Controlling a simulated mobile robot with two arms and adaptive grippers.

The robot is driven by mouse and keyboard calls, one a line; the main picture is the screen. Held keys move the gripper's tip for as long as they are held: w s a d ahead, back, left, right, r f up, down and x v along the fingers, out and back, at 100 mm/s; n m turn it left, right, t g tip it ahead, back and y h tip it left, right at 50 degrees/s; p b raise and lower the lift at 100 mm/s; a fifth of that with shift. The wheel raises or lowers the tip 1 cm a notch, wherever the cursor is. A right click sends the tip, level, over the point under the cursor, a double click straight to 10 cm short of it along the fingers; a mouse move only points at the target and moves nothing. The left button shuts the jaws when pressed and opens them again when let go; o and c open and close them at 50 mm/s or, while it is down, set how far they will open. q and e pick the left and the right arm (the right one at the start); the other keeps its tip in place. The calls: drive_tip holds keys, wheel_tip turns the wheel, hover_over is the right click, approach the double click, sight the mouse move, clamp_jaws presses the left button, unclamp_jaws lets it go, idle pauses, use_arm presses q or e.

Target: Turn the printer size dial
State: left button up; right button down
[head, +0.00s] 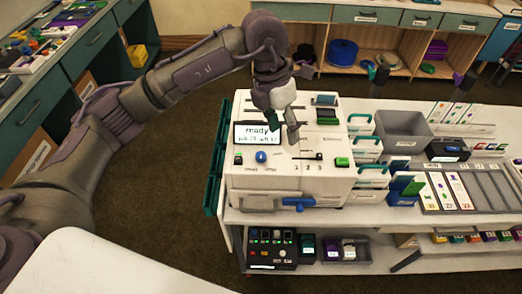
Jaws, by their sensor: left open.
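The white printer (240,182) stands on the left end of the white bench. Its screen (257,133) reads "ready" over a smaller line. A round blue knob (261,156) sits below the screen; its label is too small to read, so I cannot tell whether it is the size dial. A slot marked 1, 2, 3 (308,157) with a dark lever lies to its right. My left gripper (282,133) is open and points down over the printer top, just right of the screen. It hides part of the panel behind it. My right gripper is out of view.
A green button (342,162) and a blue front handle (299,203) are on the printer. White caddies with teal handles (371,169) and a grey bin (402,126) stand close on the right. A black control box (271,246) sits on the lower shelf.

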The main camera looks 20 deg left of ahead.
sight(261, 155)
use_arm(q)
drive_tip(key=w+a+r+n+y, duration=0.1)
drive_tip(key=a+y, duration=0.2)
drive_tip(key=a, duration=0.3)
drive_tip(key=f+p, duration=0.1)
drive_tip(key=f, duration=0.3)
drive_tip(key=f+p, duration=0.2)
drive_tip(key=f, duration=0.2)
drive_tip(key=f+p, duration=0.2)
drive_tip(key=f, duration=0.2)
drive_tip(key=shift+w+d+f, duration=0.1)
drive_tip(key=shift+w+d, duration=0.1)
drive_tip(key=shift+d, duration=0.1)
drive_tip(key=shift+f+p, duration=0.3)
drive_tip(key=shift+f, duration=0.2)
clamp_jaws()
